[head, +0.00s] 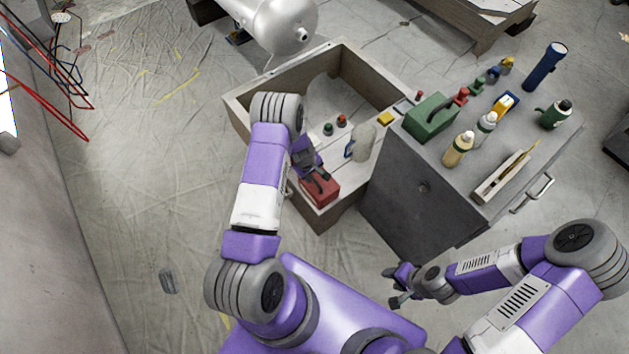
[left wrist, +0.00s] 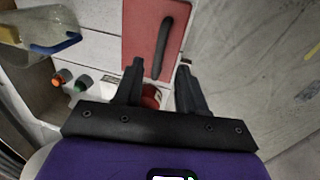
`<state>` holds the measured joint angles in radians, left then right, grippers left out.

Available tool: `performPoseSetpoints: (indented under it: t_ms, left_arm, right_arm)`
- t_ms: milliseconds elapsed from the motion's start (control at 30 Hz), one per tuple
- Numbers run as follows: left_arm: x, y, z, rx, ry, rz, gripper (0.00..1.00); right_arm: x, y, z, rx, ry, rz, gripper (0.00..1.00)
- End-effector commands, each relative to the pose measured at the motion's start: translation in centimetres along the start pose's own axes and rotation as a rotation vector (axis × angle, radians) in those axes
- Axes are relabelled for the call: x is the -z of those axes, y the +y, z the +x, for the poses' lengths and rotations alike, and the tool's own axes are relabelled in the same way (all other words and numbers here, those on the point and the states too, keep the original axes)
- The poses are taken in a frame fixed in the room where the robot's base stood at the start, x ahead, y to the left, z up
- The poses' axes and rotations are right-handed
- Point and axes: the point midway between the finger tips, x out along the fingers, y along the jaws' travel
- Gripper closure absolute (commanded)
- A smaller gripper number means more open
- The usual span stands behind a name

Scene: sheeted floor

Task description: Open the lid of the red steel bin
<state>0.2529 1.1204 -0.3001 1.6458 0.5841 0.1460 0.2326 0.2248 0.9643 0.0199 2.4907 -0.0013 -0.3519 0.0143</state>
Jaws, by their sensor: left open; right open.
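The red steel bin (head: 322,193) sits at the near corner of the wooden crate, with its red lid (left wrist: 140,40) down. A dark handle (left wrist: 161,48) runs along the lid. My left gripper (head: 318,173) is open over the bin. In the left wrist view, the fingers of my left gripper (left wrist: 160,66) stand on either side of the near end of the handle, not closed on it. Whether they touch the lid I cannot tell. A red rounded part (left wrist: 151,96) shows between the fingers. My right gripper (head: 396,287) is open and empty, low in front of the grey cabinet.
The wooden crate (head: 243,110) also holds small jars (head: 335,124) and a pale container (head: 363,140). The grey cabinet (head: 405,190) to the right carries a green toolbox (head: 430,120), bottles and a blue flashlight (head: 545,68). A white tank (head: 270,25) stands behind. The sheeted floor at left is mostly clear.

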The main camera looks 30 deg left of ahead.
Motion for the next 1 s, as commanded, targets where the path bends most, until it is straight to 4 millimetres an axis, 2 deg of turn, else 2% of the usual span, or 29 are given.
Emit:
performPoseSetpoints:
  t_ms: [33, 100, 300, 667, 700, 767, 933, 1000]
  left_arm:
    - [-0.1, -0.1, 1.3, 0.001, -0.001, 0.001, 0.6]
    - [0.0, -0.1, 2.5, 0.001, 0.0, 0.002, 0.6]
    - [-0.1, -0.1, 4.9, 0.0, 0.0, 0.004, 0.6]
    - [-0.1, 0.0, 5.5, 0.0, 0.001, 0.004, 0.6]
    - [-0.1, 0.0, 5.5, 0.0, 0.001, 0.004, 0.61]
    - [-0.1, 0.0, 5.5, 0.0, 0.001, 0.004, 0.71]
    - [-0.1, 0.0, 5.5, 0.0, 0.0, 0.004, 0.97]
    - [-0.1, 0.0, 5.5, 0.0, 0.0, 0.004, 1.0]
  right_arm:
    - [0.0, 0.2, 0.6, 0.0, 0.0, 0.0, 0.57]
    - [0.1, 0.4, 1.1, 0.0, 0.0, 0.0, 0.57]
    - [0.1, 0.7, 1.9, 0.0, 0.0, 0.0, 0.57]
    - [0.1, 0.8, 2.1, 0.0, 0.0, 0.0, 0.57]
    - [0.1, 0.8, 2.1, 0.0, 0.0, 0.0, 0.57]
    - [0.1, 0.8, 2.1, 0.0, 0.0, 0.0, 0.57]
    - [0.1, 0.8, 2.1, 0.0, 0.0, 0.0, 0.57]
    - [0.1, 0.8, 2.1, 0.0, 0.0, 0.0, 0.57]
